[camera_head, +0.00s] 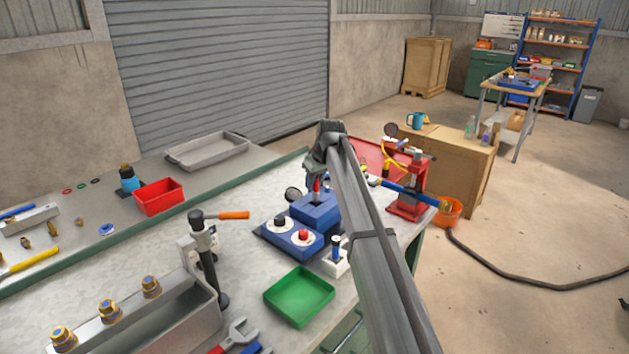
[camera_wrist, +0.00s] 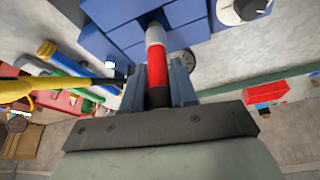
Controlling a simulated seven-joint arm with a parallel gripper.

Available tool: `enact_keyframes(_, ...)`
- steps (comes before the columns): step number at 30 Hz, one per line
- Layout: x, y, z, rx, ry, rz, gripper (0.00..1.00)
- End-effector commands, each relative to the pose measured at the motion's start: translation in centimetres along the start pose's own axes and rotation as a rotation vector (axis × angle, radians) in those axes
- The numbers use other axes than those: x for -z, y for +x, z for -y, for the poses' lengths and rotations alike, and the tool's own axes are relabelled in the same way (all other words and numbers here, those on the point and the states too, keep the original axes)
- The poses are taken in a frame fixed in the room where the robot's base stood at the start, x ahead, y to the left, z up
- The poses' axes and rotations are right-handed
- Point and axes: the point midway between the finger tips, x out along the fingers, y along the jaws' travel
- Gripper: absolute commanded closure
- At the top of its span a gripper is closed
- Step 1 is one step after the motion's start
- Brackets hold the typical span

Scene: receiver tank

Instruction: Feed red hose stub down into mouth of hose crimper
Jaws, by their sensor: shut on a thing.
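My gripper (camera_wrist: 156,72) is shut on the red hose stub (camera_wrist: 157,66), a short red tube with a pale grey tip and a dark lower end between the fingers. The stub also shows as a small red piece in the head view (camera_head: 316,185), below my gripper (camera_head: 318,176). The blue hose crimper (camera_head: 312,212) stands on the bench directly under it. In the wrist view, the grey tip points at the crimper's blue blocks (camera_wrist: 112,12), overlapping the gap between them. I cannot tell whether the tip is above the mouth or inside it. My arm hides part of the crimper.
The crimper's knob panel (camera_head: 292,238) faces the front. A green tray (camera_head: 300,293) and a black-and-chrome hand press (camera_head: 208,260) stand nearer. A red press with a gauge (camera_head: 410,190) and a blue-handled tool (camera_head: 405,190) are to the right.

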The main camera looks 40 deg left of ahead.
Motion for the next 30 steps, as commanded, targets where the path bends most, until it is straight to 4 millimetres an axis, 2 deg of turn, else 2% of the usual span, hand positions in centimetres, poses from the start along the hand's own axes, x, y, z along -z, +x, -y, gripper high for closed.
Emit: enact_keyframes(30, -1.1, 2.7, 0.0, 0.000, 0.000, -0.001, 1.00)
